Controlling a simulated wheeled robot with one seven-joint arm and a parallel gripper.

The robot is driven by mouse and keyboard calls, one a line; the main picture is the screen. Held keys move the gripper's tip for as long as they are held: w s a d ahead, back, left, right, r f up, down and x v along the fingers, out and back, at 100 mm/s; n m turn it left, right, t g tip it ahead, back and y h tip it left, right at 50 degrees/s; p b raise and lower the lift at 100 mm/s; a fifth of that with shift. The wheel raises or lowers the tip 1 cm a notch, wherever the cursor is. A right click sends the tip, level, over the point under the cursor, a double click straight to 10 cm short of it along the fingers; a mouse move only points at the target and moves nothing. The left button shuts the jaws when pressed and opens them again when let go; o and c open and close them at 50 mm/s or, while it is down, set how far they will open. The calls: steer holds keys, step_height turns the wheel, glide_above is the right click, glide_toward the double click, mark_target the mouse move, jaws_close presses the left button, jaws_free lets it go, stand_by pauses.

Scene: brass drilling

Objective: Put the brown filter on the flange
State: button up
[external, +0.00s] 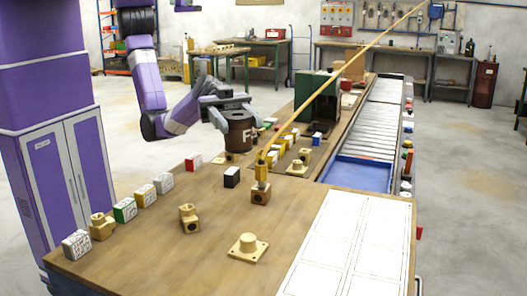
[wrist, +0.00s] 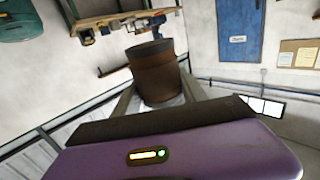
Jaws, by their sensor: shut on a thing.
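In the wrist view the filter (wrist: 160,72) sits between the fingers (wrist: 160,100). A brass flange (external: 248,247), a square plate with a round boss, lies on the wooden table at the front. A similar flanged brass piece (external: 298,166) lies farther back, right of the filter. Whether the filter's underside touches anything is hard to tell.
A wooden block with a yellow piece (external: 261,186) stands on the table, with a long thin rod rising from it. A white panel sheet (external: 350,245) and blue tray (external: 357,172) are at right.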

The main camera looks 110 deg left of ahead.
steer(key=shift+s+d+r, duration=0.1)
steer(key=shift+d, duration=0.5)
steer(key=shift+s+d+r, duration=0.1)
steer(key=shift+d, duration=0.45)
steer(key=shift+w+d+n+t+y, duration=0.2)
steer(key=shift+d+n+t+y, duration=0.1)
steer(key=shift+w+a+f+n+t+y, duration=0.2)
steer(key=shift+w+a+n+t, duration=0.15)
steer(key=shift+w+a, duration=0.15)
steer(key=shift+w+a+f+n+t+y, duration=0.1)
steer(key=shift+w+a+n+t+y, duration=0.15)
steer(key=shift+w+a+t, duration=0.25)
steer(key=b, duration=0.1)
glide_above(249, 238)
step_height(249, 238, down, 15)
steer(key=shift+f+b, duration=1.4)
steer(key=shift+f, duration=0.95)
steer(key=shift+f, duration=0.1)
steer(key=o, duration=1.4)
